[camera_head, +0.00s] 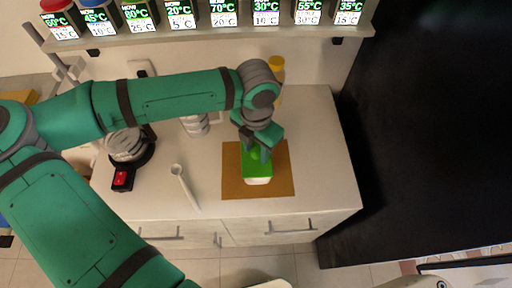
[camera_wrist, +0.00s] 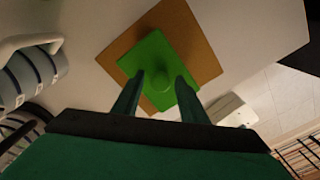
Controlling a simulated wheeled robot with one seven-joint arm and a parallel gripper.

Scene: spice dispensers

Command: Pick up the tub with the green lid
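The tub with the green lid (camera_head: 257,164) stands on a brown square mat (camera_head: 232,183) on the counter. Its white body shows below the lid in the head view. My gripper (camera_head: 260,147) is directly over the tub, pointing down. Contact with the knob cannot be made out.
A white spoon (camera_head: 182,182) and a black device with a red switch (camera_head: 123,178) lie left of the mat. Striped cups (camera_head: 195,125) and a yellow-topped container (camera_head: 277,66) stand behind. Dispensers line a shelf (camera_head: 220,39) above. The counter right of the mat is clear.

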